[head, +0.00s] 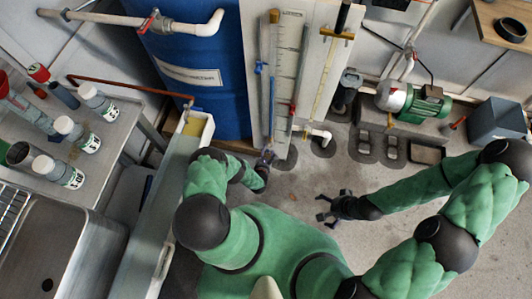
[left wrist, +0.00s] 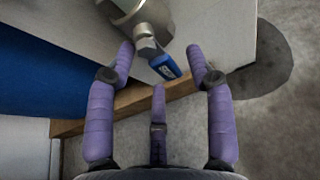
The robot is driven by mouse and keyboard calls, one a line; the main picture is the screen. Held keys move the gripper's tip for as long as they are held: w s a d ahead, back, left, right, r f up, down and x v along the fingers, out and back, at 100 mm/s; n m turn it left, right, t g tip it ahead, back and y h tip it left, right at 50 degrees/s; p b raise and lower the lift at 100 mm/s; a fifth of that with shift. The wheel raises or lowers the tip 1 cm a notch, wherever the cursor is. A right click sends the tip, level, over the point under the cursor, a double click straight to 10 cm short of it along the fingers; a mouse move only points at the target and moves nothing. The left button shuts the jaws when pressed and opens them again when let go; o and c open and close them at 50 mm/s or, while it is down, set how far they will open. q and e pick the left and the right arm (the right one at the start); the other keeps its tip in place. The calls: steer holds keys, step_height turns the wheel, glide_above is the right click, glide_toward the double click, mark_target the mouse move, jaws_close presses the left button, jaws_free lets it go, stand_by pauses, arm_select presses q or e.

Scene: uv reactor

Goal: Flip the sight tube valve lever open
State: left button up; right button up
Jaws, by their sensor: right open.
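In the left wrist view, the sight tube valve is a metal body (left wrist: 143,18) with a short blue lever (left wrist: 167,68). The lever points down and slightly right. My left gripper (left wrist: 160,58) has its purple fingers spread, with the lever between the two upper fingertips and above the third; I see no clear grip on it. In the head view my left gripper (head: 266,158) is at the lower end of the sight tube (head: 271,105), where the lever is not clearly visible. My right gripper (head: 333,207) is open and empty over the floor.
The white panel (head: 310,65) carries the tubes, beside a blue drum (head: 197,80). A white trough (head: 170,200) runs left of my left arm. A green pump (head: 425,103) stands at the right. The floor around my right gripper is clear.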

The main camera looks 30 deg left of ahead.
arm_select(q)
steer(key=v, duration=1.2)
stand_by(0.4)
